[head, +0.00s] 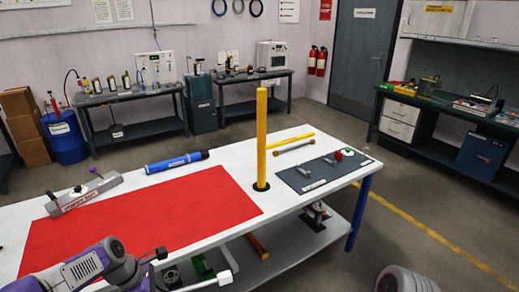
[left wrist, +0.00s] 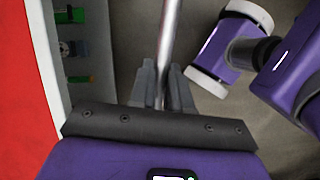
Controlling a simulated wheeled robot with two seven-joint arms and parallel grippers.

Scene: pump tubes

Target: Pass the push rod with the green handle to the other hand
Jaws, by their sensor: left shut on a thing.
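In the left wrist view my left gripper (left wrist: 162,78) is shut on a bare metal rod (left wrist: 170,35). The rod runs from between the fingers out past the top edge of the picture. No green handle shows on the part of the rod in view, so its handle end is hidden or out of frame. The gripper is out in front of the table's front edge. In the head view my purple left arm comes in at the lower left, and I cannot make out the held rod there. My right gripper cannot be made out in either view.
The white table (head: 127,188) carries a red mat (head: 140,222), a blue tube (head: 177,162), a grey fixture (head: 85,194) and an upright yellow tube (head: 261,140). A dark mat (head: 300,183) with small parts lies at the right. Below is a grey shelf (head: 290,250) with several parts.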

